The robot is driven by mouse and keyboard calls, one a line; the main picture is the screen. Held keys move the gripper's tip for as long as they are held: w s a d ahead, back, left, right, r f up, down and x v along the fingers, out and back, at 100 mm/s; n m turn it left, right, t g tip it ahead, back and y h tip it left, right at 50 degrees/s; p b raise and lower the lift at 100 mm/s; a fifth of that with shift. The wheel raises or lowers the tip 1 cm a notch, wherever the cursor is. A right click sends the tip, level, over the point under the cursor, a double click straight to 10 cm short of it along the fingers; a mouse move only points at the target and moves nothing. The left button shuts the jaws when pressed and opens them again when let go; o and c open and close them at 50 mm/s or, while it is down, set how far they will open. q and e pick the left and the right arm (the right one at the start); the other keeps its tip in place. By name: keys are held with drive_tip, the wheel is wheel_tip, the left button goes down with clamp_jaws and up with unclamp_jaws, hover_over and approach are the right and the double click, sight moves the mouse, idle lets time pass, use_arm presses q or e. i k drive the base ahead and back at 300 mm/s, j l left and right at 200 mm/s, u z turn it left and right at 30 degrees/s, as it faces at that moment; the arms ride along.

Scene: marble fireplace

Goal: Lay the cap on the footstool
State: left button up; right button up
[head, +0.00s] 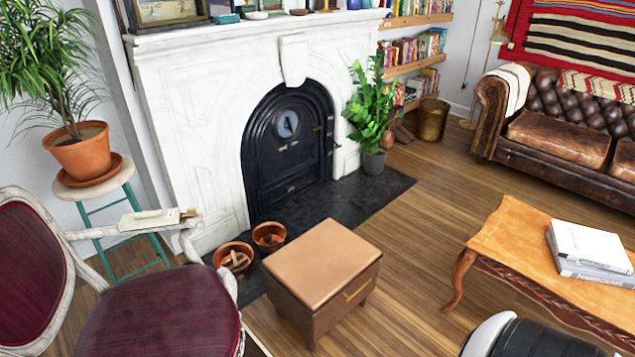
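The footstool (322,262) is a low brown box with a smooth tan top and a brass-coloured handle on its front. It stands on the wood floor in front of the fireplace, and its top is bare. I cannot make out a cap anywhere in the head view. Neither of my grippers shows. A white and black rounded part at the bottom right edge looks like part of my own body.
A dark red armchair (158,318) stands left of the footstool, a pale flat object (150,219) on its armrest. Two terracotta pots (269,236) sit behind the footstool. A wooden coffee table (505,236) with books (588,247) is at right. Floor between is clear.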

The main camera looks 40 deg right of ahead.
sight(308, 266)
drive_tip(key=i+l+z, duration=0.3)
drive_tip(key=l+z, duration=0.2)
drive_tip(key=i+l+z, duration=0.3)
drive_tip(key=z, duration=0.2)
drive_tip(key=i, duration=0.05)
